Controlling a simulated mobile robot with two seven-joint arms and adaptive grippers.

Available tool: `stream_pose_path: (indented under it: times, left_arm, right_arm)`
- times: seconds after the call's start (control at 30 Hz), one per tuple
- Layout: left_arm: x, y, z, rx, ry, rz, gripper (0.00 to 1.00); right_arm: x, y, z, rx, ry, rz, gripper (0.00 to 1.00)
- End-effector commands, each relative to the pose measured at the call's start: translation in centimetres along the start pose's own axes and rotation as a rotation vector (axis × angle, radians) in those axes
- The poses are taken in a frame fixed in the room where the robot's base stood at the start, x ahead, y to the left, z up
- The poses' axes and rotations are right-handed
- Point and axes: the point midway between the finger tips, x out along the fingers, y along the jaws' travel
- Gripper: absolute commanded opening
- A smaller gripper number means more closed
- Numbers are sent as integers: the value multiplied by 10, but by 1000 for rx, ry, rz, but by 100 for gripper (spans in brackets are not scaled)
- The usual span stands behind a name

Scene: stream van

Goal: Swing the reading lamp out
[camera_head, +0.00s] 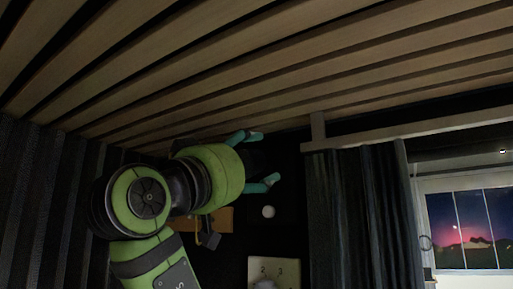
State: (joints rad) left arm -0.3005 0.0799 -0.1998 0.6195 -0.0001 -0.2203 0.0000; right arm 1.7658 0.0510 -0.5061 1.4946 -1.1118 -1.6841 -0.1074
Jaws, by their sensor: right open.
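My right gripper (264,158) is at the end of the green arm, with its two teal fingers spread apart and only dark space showing between them. Behind and below its wrist, a wooden bracket (222,221) with a small dark head (209,239) shows on the dark wall; it may be the reading lamp, but my arm hides part of it and I cannot tell surely. The gripper is above and to the right of this bracket, apart from it in the picture. My left gripper is not in view.
A slatted wooden ceiling (250,70) runs close above the gripper. A small white knob (268,211) and a pale panel with figures (284,269) are on the dark wall below. A dark curtain (350,215) hangs to the right, beside a bright window (467,230).

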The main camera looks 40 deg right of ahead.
Motion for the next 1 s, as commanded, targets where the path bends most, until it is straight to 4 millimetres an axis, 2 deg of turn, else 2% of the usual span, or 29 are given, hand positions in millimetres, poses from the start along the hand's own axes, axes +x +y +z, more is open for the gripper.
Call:
stream_pose_path:
  times: [0.03, 0.13, 0.43, 0.57, 0.6, 0.87, 1.0]
  left_arm:
    - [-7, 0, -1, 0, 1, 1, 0]
    - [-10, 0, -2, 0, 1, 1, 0]
    - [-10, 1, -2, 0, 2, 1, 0]
    - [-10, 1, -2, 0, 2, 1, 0]
    - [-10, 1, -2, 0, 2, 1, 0]
    - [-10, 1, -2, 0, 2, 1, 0]
    - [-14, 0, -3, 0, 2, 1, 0]
  right_arm:
    - [7, 0, -3, -1, 0, 1, 67]
    - [12, -1, -1, -2, 1, -1, 67]
    - [14, -1, 0, 0, 3, -3, 67]
    - [14, -1, 0, 0, 3, -2, 15]
    - [14, -1, 0, 0, 3, -2, 12]
    - [14, 0, -2, 1, -5, -4, 11]
    - [15, 0, -5, 2, -87, -25, 12]
